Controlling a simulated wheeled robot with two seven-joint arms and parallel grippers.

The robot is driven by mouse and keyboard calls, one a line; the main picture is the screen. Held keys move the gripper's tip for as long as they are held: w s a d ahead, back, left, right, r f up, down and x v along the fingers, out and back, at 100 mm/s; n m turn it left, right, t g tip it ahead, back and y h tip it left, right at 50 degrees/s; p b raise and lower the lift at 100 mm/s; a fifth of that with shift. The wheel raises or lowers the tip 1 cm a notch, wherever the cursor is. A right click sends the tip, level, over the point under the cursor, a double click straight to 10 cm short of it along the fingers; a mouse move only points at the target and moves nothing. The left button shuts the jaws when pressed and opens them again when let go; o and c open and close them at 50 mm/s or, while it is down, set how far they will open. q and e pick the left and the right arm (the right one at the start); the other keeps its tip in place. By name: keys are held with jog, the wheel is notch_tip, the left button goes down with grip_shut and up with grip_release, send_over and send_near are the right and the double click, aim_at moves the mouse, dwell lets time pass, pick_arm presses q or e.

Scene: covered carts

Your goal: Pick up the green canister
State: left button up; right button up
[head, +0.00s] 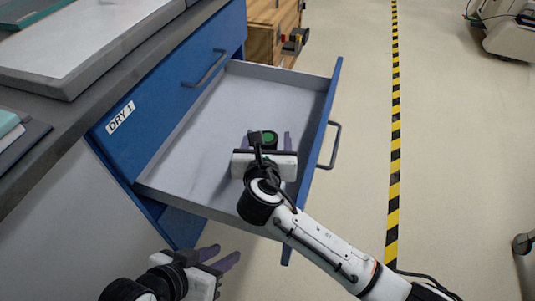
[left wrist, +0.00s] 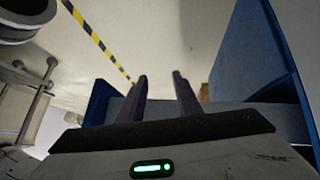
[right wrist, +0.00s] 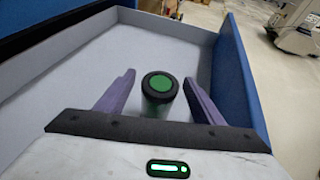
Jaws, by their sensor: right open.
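The green canister (head: 264,138) has a green top with a black rim and is inside the open drawer (head: 190,150). In the right wrist view the canister (right wrist: 160,88) stands between the two purple fingers, with a gap to each. My right gripper (head: 268,142) is open over the drawer, and its wrist hides the near part of the canister in the head view. My left gripper (head: 222,258) is outside the drawer at the lower left. Its fingers (left wrist: 160,90) are apart with nothing between them.
The drawer belongs to a blue cabinet (head: 165,97) labelled DRY 1, with a grey worktop (head: 60,110) bearing trays. The drawer front (head: 335,90) has a handle. A wooden crate (head: 265,35) stands behind.

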jog(key=c, duration=1.2)
